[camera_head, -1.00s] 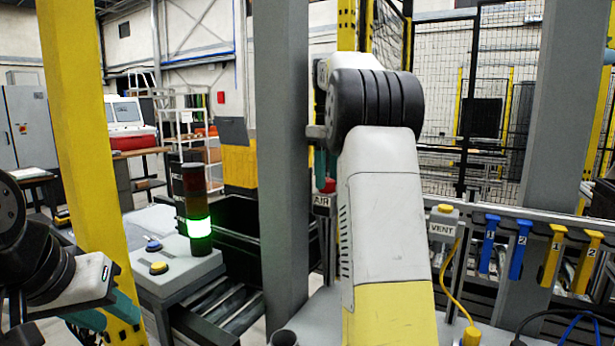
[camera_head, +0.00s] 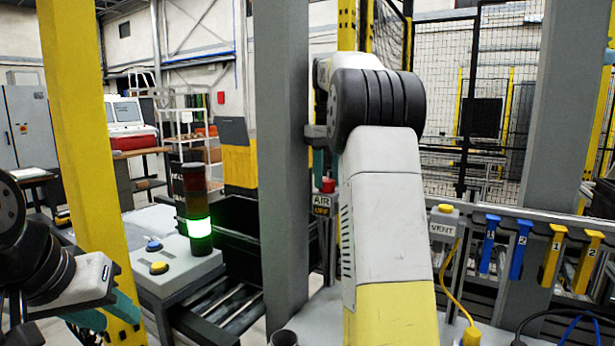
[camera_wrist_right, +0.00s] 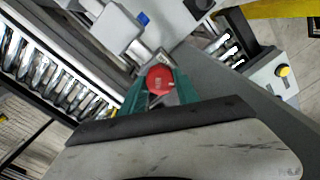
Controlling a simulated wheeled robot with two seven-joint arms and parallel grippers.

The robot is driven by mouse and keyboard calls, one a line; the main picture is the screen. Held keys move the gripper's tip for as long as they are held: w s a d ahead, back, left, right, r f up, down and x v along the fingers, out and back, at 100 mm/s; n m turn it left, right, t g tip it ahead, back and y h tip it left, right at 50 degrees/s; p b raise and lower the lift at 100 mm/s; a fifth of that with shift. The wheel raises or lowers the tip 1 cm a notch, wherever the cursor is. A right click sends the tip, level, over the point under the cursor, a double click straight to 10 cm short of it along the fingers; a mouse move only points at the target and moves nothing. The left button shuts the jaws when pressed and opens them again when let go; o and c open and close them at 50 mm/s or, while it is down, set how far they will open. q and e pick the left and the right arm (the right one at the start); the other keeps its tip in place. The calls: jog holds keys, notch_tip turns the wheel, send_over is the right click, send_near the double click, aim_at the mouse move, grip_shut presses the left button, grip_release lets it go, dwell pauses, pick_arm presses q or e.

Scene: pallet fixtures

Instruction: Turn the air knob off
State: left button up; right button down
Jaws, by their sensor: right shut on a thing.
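The red air knob (camera_head: 328,185) sits on top of a small post above a sign (camera_head: 320,200) reading AIR, with an orange line of text under it that looks like OFF. In the right wrist view the round red knob (camera_wrist_right: 160,80) lies between the teal fingers of my right gripper (camera_wrist_right: 159,86), which is shut on it. In the head view my right arm hides most of that gripper. My left gripper (camera_head: 106,312) is at the lower left, far from the knob, with its teal fingers apart and nothing visible between them.
A grey post (camera_head: 280,170) stands just left of the knob. A VENT box (camera_head: 444,225) with a yellow button is to the right, beside blue and yellow handles (camera_head: 520,250). A lit green stack light (camera_head: 199,226) stands on a button box at left.

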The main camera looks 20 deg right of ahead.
aim_at(328, 180)
jog(key=c, duration=0.9)
grip_release()
jog(key=shift+r, duration=0.1)
notch_tip(328, 180, up, 7)
jog(key=shift+f, duration=0.1)
jog(key=shift+r, duration=0.4)
jog(key=shift+s, duration=0.1)
